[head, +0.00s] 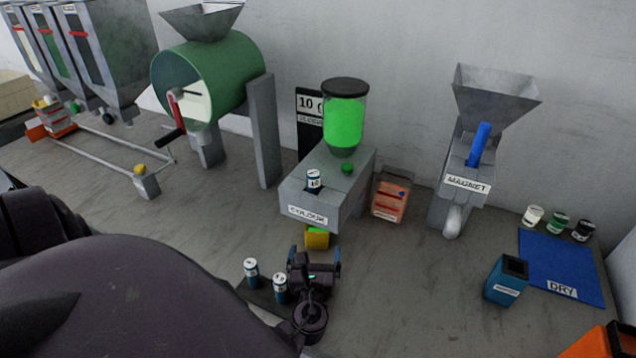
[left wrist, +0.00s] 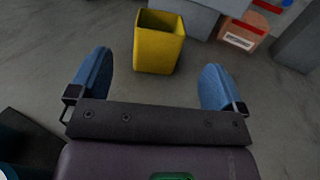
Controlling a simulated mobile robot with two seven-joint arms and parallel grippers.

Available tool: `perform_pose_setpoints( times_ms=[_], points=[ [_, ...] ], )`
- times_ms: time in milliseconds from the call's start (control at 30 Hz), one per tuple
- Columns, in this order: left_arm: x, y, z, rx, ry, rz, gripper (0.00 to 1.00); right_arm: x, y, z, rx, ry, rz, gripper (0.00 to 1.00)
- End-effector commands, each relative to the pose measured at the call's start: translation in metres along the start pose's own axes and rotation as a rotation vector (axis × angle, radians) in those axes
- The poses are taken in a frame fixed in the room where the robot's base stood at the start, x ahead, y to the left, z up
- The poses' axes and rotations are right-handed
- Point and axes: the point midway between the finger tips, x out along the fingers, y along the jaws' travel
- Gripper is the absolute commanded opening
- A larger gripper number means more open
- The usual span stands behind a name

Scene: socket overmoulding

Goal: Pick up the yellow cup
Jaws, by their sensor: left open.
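The yellow cup (head: 317,240) is a square, open-topped container standing on the grey table below the spout side of the COLOUR machine (head: 325,190). In the left wrist view the yellow cup (left wrist: 158,48) stands upright ahead of the fingers, between their lines and a little left of centre. My left gripper (head: 314,258) is open, with its blue fingers apart and nothing between them in the left wrist view (left wrist: 155,85). It is close to the cup but the fingers are not around it. In the head view the gripper hides the cup's lower part. My right gripper is not in view.
Two small labelled cans (head: 265,279) stand on a dark tray just left of my gripper. An orange-red labelled box (head: 390,199) stands right of the COLOUR machine. The MAGNET machine (head: 466,172), a blue bin (head: 506,281) and the blue DRY mat (head: 560,268) are farther right. Table between is clear.

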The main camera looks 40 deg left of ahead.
Motion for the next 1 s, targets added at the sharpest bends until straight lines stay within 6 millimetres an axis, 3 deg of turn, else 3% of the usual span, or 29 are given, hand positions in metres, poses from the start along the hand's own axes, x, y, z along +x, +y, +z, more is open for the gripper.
perform_pose_setpoints(
  times_ms=[400, 767, 1000],
  points=[
    [0.053, 0.000, 0.001, 0.001, -0.001, -0.001, 0.96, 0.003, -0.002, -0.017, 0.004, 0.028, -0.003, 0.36],
    [0.062, 0.000, 0.000, 0.000, 0.000, 0.000, 0.96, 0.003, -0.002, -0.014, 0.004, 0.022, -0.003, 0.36],
    [0.062, 0.000, 0.000, 0.000, 0.000, 0.000, 0.62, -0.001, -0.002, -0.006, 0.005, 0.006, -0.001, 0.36]
  ],
)
